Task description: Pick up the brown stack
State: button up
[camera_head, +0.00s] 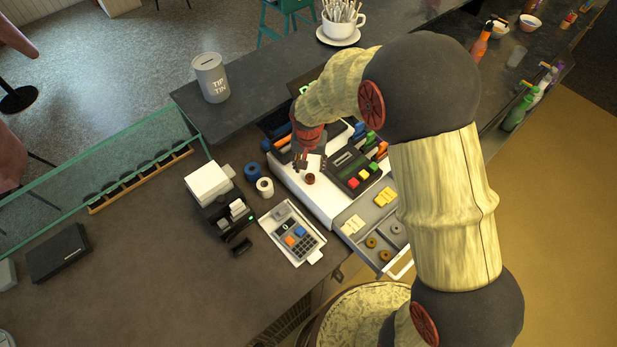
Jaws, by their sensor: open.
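A small dark brown stack (310,179) stands upright on the white top of the cash register (326,205). My gripper (301,166) is open, just above and slightly left of this stack in the picture. Its fingers are small and dark here, and I cannot tell whether they touch the stack. The register's open drawer (402,268) holds two brownish ring-shaped stacks, one (371,242) and another (385,256), a grey round stack (396,228), and pale yellow blocks. My arm covers part of the drawer's right side.
A keypad panel with coloured keys (360,172) lies right of the gripper. A calculator-like terminal (292,234), a receipt printer (219,200), and blue and white rolls (265,187) stand left of the register. A tip tin (210,78) stands behind. The left counter is mostly clear.

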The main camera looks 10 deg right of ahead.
aim_at(310, 177)
jog(key=shift+w+a+f, duration=0.15)
jog(key=shift+w+f, duration=0.05)
jog(key=shift+f, duration=0.85)
jog(key=shift+s+f, duration=0.1)
jog(key=shift+f, duration=0.25)
jog(key=f+p, duration=0.1)
jog(key=f, duration=0.3)
jog(key=shift+d+f+p, duration=0.2)
jog(key=shift+p, duration=0.1)
jog(key=shift+c, duration=0.4)
jog(key=c, duration=1.1)
grip_shut()
